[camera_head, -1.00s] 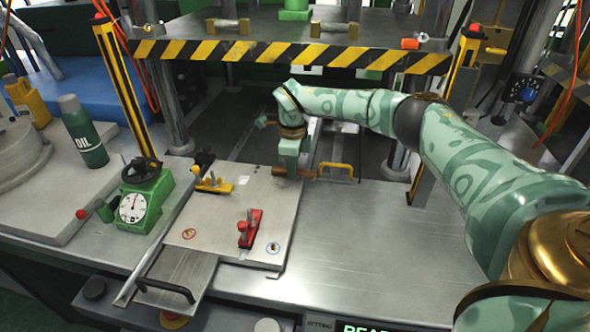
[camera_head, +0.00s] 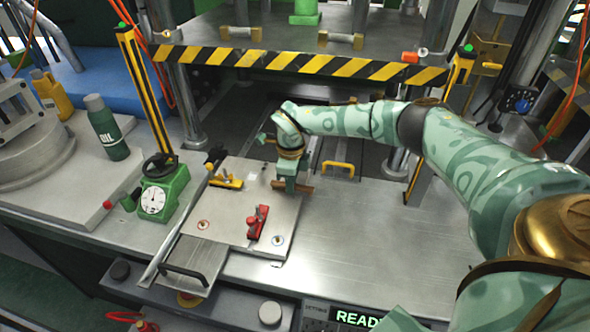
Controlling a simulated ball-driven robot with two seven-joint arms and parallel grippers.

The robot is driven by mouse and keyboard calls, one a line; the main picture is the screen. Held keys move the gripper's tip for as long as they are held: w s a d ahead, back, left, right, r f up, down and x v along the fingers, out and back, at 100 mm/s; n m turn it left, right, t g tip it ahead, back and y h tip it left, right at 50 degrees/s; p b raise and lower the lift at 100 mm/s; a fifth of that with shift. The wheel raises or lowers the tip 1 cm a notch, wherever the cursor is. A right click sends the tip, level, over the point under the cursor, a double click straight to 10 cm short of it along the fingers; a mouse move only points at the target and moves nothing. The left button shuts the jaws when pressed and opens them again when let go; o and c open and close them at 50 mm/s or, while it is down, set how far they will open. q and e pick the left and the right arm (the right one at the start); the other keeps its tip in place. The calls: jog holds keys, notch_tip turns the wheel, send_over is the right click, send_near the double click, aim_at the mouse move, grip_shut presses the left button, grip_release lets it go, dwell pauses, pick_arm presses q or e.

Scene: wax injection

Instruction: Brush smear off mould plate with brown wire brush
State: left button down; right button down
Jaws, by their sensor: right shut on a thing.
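The flat grey mould plate (camera_head: 222,229) lies on the metal table in front of the press. My right gripper (camera_head: 291,181) is over the plate's far right corner, pointing down. It is shut on the brown wire brush (camera_head: 307,189), which sticks out on both sides of the fingers, low at the plate's surface. Whether the bristles touch the plate I cannot tell. A small pale patch (camera_head: 252,177) shows on the plate left of the brush; I cannot tell whether it is the smear. My left gripper is out of view.
A yellow clamp (camera_head: 226,182) and a red clamp (camera_head: 257,222) stand up from the plate. A green dial gauge (camera_head: 154,199) and an oil bottle (camera_head: 107,130) are to the left. A striped press beam (camera_head: 300,62) spans above. The table is clear to the right.

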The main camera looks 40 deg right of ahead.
jog(key=shift+s+a, duration=0.3)
jog(key=shift+w+a, duration=0.4)
jog(key=shift+w, duration=0.05)
jog(key=shift+w+d+f, duration=0.1)
jog(key=shift+w, duration=0.1)
jog(key=shift+w+d+b, duration=0.85)
jog(key=shift+d+b, duration=0.15)
jog(key=shift+b, duration=0.1)
jog(key=shift+w+d+b, duration=0.3)
jog(key=shift+w+d, duration=0.1)
jog(key=shift+w+d+f+b, duration=0.15)
jog(key=shift+w+d+b, duration=0.7)
jog(key=shift+b, duration=0.35)
jog(key=shift+w+d+b, duration=0.25)
jog(key=shift+d+b, duration=0.2)
jog(key=shift+d+r, duration=0.1)
jog(key=shift+r, duration=0.15)
